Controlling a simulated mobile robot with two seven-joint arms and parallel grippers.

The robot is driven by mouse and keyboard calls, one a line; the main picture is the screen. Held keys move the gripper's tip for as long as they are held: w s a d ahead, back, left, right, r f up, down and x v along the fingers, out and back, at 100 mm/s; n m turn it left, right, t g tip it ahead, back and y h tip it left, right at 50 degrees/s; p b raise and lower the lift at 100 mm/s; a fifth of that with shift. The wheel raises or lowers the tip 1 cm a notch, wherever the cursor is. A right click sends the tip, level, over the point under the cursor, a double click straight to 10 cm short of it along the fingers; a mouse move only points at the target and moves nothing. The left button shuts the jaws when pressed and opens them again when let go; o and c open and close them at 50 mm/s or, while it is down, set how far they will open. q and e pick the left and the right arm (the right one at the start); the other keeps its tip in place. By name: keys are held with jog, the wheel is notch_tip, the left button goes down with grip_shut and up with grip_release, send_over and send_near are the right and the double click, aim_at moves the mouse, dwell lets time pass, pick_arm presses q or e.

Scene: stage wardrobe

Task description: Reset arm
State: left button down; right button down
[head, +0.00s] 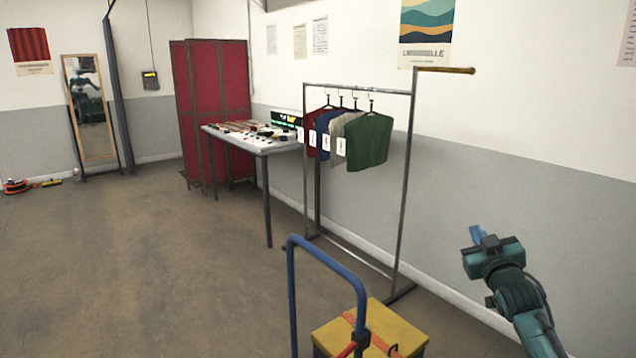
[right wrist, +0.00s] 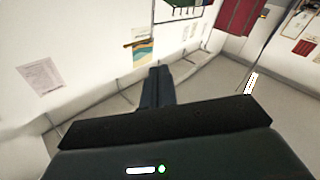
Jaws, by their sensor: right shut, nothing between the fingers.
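My right gripper (head: 476,236) is raised in open air at the lower right of the head view, in front of the grey lower part of the wall. Its fingers are together with nothing between them. In the right wrist view the shut fingers (right wrist: 155,88) point away toward the wall, and nothing touches them. My right arm comes up from the bottom right edge of the head view. My left gripper does not show in either view.
A clothes rack (head: 403,190) with several hanging garments stands by the wall. A blue-handled cart (head: 291,280) with a yellow box (head: 400,325) is at front centre. Behind are a cluttered table (head: 262,149), red screen (head: 222,90) and mirror (head: 97,135). The left floor is largely clear.

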jog(key=s+a+f+g+y, duration=0.1)
jog(key=s+a+f+g, duration=0.1)
jog(key=s+a+f, duration=0.4)
jog(key=s+a+f+n+g+y, duration=0.1)
jog(key=s+f, duration=0.3)
jog(key=f, duration=0.5)
jog(key=s+a+f+g+y, duration=0.1)
jog(key=s+a+f+g, duration=0.1)
jog(key=s+a+f, duration=0.35)
jog(key=s+a+f+g, duration=0.1)
jog(key=s+a+f, duration=0.1)
jog(key=s, duration=0.6)
jog(key=s+a+f+g+y, duration=0.1)
jog(key=s+a+f, duration=0.2)
jog(key=s, duration=0.5)
jog(key=s+a+f+m+g, duration=0.1)
jog(key=s+a+f, duration=0.2)
jog(key=s, duration=0.5)
jog(key=shift+f+y, duration=0.35)
jog(key=shift+y, duration=0.05)
